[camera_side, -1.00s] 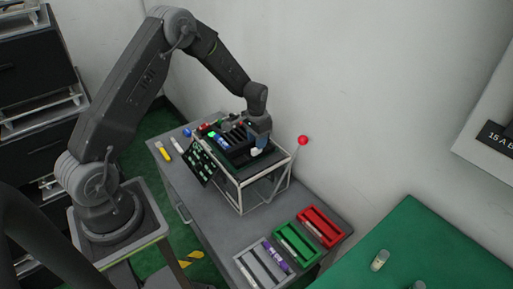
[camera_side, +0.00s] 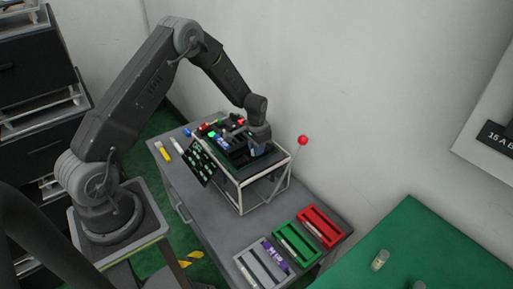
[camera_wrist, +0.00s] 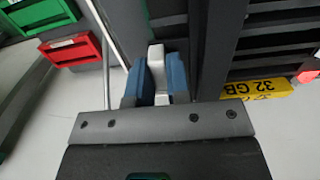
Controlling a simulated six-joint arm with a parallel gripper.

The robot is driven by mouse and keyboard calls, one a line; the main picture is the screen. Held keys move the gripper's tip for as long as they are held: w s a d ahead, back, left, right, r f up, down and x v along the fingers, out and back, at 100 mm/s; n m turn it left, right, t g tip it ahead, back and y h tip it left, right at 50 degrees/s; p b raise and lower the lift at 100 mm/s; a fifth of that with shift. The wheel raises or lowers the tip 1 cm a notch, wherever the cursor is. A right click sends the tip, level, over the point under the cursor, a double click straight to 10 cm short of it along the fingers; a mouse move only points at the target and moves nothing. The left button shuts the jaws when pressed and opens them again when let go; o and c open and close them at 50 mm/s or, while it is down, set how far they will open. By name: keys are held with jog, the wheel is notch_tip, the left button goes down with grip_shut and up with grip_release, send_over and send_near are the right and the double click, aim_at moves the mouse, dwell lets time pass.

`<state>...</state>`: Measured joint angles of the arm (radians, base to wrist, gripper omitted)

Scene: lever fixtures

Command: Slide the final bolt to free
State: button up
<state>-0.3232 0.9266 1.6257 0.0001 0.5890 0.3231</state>
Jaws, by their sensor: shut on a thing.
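The fixture is a dark slotted unit on a white-framed stand (camera_side: 240,196) on the grey bench in the side view. My gripper (camera_side: 258,142) is down at the unit's right end. In the wrist view my gripper (camera_wrist: 156,82) has blue fingertips closed on both sides of a light grey upright piece (camera_wrist: 156,62). This piece looks like the bolt's handle, but its lower part is hidden. Dark rails stand beside and beyond it. I cannot tell how far the bolt is slid.
A red ball lever (camera_side: 302,140) stands right of the frame. A dark panel with green marks (camera_side: 201,163) leans in front. Grey (camera_side: 246,276), green (camera_side: 309,251) and red (camera_side: 337,234) trays lie on the bench. A yellow "32 GB" label (camera_wrist: 258,89) is on the right.

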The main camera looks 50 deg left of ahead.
grip_shut()
jog(key=shift+d, duration=2.8)
jog(key=o, duration=0.6)
grip_release()
jog(key=shift+o, duration=0.3)
jog(key=shift+a, duration=0.1)
notch_tip(320, 180, up, 14)
